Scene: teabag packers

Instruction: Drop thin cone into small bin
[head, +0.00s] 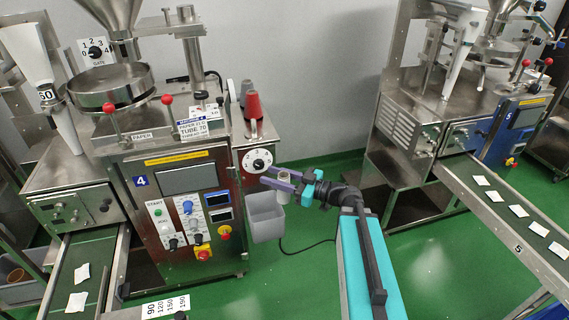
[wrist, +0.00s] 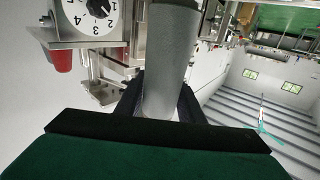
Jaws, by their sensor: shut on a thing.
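My gripper (head: 277,180) is shut on a thin grey cone (head: 283,192), near the right side of machine 4. In the wrist view the cone (wrist: 168,60) stands between the two dark fingers, and its near end is partly hidden by the gripper body. The small grey bin (head: 267,227) is beside the machine, just below and left of the cone. The cone's lower end appears at the bin's upper right edge; I cannot tell whether it is over the opening. The bin is not clearly seen in the wrist view.
Machine 4's panel (head: 190,222) is left of the bin. A black cable (head: 310,246) lies on the green floor. Machine 5 and its conveyor (head: 500,220) are at right.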

